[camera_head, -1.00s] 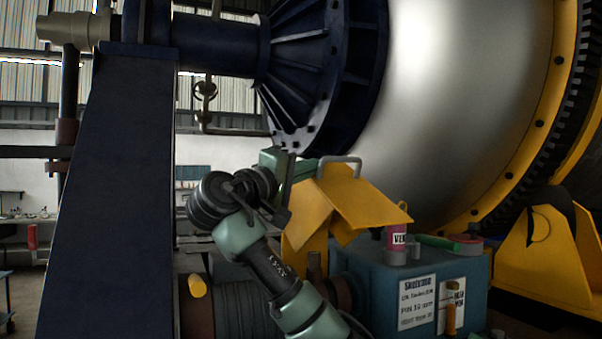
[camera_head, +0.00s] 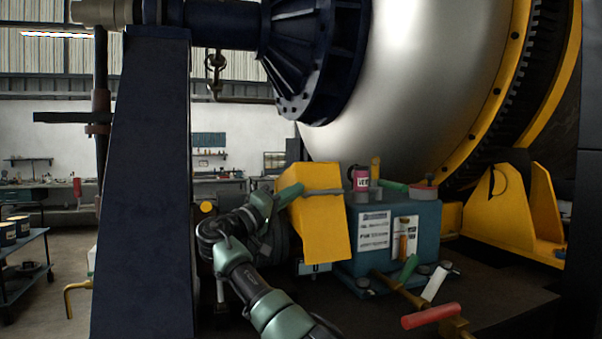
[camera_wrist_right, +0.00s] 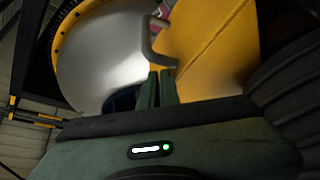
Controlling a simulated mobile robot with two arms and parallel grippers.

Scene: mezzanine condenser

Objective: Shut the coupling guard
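The yellow coupling guard (camera_head: 322,230) is a folded plate with a grey bar handle (camera_head: 324,191) near its top fold. Its broad front face hangs steeply beside the teal box. My right gripper (camera_head: 291,195) reaches the left end of the handle from the left. In the right wrist view its two green fingers (camera_wrist_right: 161,88) are close together, tips at the lower corner of the handle (camera_wrist_right: 150,40). I see no bar clearly between them. The guard (camera_wrist_right: 205,45) fills the upper right there. The coupling behind the guard is mostly hidden. My left gripper is out of view.
A teal box (camera_head: 378,266) with labels stands right of the guard, a pink-and-white can (camera_head: 360,178) on top. Red- and green-handled tools lie before it. A dark blue column (camera_head: 145,190) stands left. The large steel drum (camera_head: 410,90) rises behind.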

